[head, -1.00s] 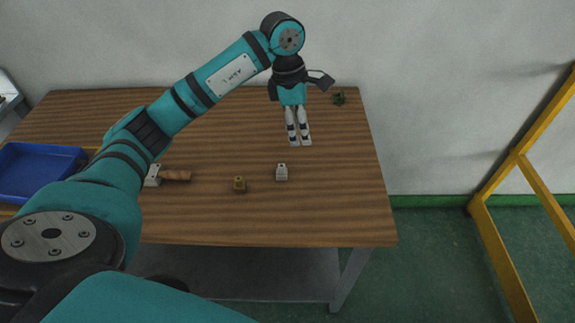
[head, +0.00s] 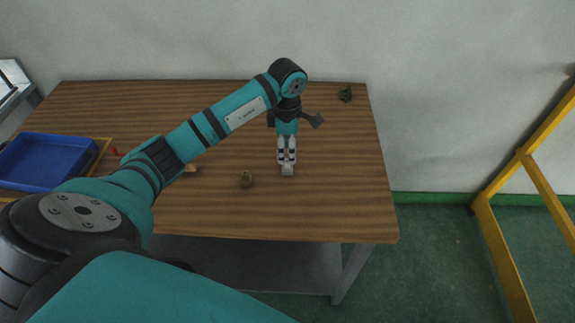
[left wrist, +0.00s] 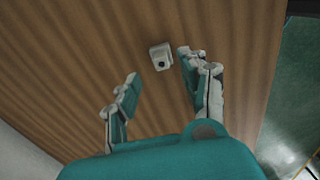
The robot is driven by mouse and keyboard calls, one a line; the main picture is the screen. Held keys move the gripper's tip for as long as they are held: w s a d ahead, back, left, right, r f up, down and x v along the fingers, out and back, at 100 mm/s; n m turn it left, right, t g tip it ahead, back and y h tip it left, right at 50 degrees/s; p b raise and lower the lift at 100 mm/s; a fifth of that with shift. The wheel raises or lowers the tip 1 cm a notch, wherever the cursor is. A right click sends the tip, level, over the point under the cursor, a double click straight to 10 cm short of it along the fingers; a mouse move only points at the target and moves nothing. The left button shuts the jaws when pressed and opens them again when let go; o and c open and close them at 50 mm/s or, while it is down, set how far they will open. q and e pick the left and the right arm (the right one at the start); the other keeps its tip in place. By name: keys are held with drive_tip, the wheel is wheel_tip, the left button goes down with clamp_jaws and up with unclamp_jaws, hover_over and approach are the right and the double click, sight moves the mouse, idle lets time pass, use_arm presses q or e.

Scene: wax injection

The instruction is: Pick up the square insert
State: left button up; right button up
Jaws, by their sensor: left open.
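A small light-grey block, which looks like the square insert (head: 288,171), sits on the wooden table right of a brass-coloured piece. My left gripper (head: 286,161) points down just above and behind it, and its fingers overlap the block's far side in the head view. In the left wrist view the insert (left wrist: 160,57), with a dark round spot on it, shows between and slightly beyond the open fingertips (left wrist: 159,66). I cannot tell whether they touch it. My right gripper is not in view.
The brass-coloured piece (head: 246,179) stands close to the left. A wooden handle (head: 191,169) is partly hidden by my arm. A blue tray (head: 45,161) is at the left and a small dark-green object (head: 346,94) at the back right. The table's right side is clear.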

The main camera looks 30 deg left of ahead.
sight(287, 167)
use_arm(q)
wheel_tip(287, 167, down, 4)
drive_tip(key=shift+s+d+r+p, duration=0.15)
drive_tip(key=shift+p, duration=0.7)
drive_tip(key=shift+f, duration=0.65)
clamp_jaws()
